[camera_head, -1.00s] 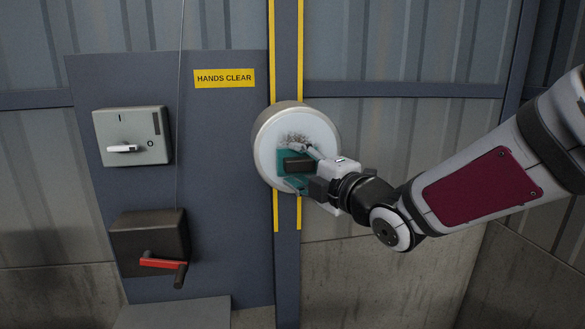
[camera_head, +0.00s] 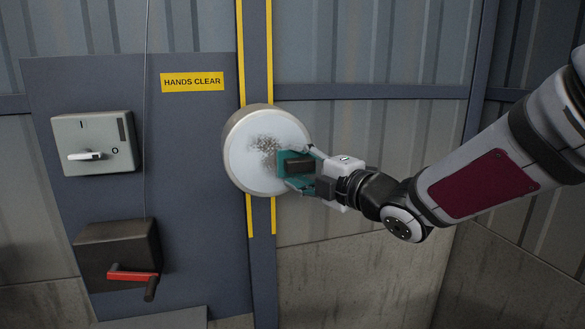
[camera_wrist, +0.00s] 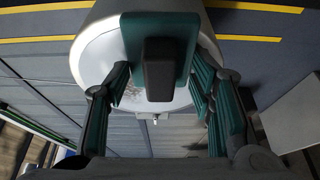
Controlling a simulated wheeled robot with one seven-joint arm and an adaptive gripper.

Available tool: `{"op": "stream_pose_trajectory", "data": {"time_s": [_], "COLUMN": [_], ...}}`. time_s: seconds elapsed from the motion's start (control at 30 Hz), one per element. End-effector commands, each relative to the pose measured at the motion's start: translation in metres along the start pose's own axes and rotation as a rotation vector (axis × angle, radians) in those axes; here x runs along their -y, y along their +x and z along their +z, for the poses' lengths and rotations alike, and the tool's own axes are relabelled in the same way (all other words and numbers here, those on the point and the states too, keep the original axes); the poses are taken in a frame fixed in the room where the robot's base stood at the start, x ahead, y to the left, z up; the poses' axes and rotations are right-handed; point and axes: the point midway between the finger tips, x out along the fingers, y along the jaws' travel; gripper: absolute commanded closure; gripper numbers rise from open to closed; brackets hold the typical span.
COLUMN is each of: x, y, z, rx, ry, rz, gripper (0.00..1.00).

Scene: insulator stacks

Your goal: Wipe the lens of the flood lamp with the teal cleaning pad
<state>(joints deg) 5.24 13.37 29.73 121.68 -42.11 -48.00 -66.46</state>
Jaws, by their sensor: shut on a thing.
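The flood lamp (camera_head: 240,165) is a round, pale housing on a post with yellow edges. Its whitish lens (camera_head: 255,178) has a dark speckled smudge (camera_head: 266,146) near the middle. My gripper (camera_head: 308,170) is shut on the dark block-shaped grip of the teal cleaning pad (camera_head: 283,160). The pad is at the right part of the lens, beside the smudge; whether it touches the glass I cannot tell. In the wrist view the teal pad (camera_wrist: 187,30) and its dark grip (camera_wrist: 159,70) cover much of the lens (camera_wrist: 92,62), and part of the smudge shows below the pad.
On the left panel are a grey switch box (camera_head: 95,130) with a white handle and a dark box (camera_head: 115,240) with a red-handled crank (camera_head: 130,274). A yellow HANDS CLEAR sign (camera_head: 192,82) is above. A thin cable hangs down the panel. Corrugated wall lies behind.

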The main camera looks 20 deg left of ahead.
Motion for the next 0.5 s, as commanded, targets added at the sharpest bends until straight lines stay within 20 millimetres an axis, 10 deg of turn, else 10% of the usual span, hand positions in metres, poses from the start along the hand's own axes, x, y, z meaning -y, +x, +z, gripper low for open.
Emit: {"op": "stream_pose_trajectory", "data": {"time_s": [0.5], "x": [-0.016], "y": [0.005], "z": [-0.004], "rx": [-0.003], "ry": [-0.002], "rz": [0.002], "gripper": [0.73]}}
